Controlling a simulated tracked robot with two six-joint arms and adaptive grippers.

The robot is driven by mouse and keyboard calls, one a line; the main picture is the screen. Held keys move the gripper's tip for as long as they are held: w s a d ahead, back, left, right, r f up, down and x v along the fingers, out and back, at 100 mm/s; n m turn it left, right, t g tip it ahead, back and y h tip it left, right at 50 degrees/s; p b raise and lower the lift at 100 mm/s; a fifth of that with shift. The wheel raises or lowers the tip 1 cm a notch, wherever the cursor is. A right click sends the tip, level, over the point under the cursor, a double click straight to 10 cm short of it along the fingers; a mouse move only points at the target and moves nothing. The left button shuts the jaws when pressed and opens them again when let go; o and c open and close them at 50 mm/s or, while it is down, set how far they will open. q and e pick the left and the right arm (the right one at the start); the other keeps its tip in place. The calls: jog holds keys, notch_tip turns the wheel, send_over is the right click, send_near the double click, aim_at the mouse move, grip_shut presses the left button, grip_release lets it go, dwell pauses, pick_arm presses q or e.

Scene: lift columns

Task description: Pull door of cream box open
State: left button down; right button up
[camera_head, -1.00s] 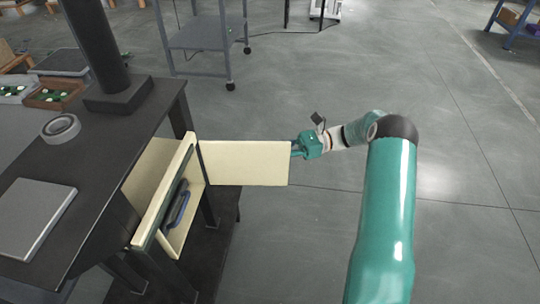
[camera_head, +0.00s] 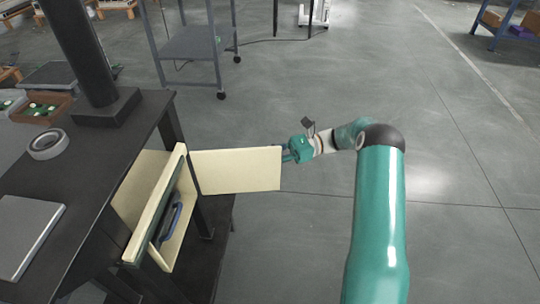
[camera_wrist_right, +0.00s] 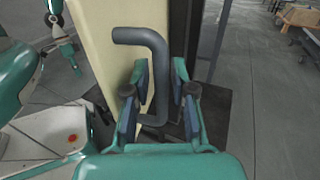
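The cream box (camera_head: 137,195) hangs under the black table at the left in the head view. Its flat cream door (camera_head: 235,170) stands swung out to the right, so the box is open at the front. My right gripper (camera_head: 286,153) is at the door's outer edge. In the right wrist view, the dark grey bent handle (camera_wrist_right: 158,75) is on the door (camera_wrist_right: 100,50). My right gripper's fingers (camera_wrist_right: 160,100) are apart, one on each side of the handle's upright part, with a visible gap on the right. A teal and dark part at that view's upper left may be my left gripper; its state is unclear.
A blue handled object (camera_head: 170,222) shows inside the box opening. The black table (camera_head: 85,185) carries a grey ring (camera_head: 47,144), a flat grey case (camera_head: 25,235) and a thick post. A grey cart (camera_head: 190,45) stands behind. The floor to the right is clear.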

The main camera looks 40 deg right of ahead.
jog(key=v, duration=0.7)
jog(key=shift+d, duration=0.2)
jog(key=shift+s, duration=0.15)
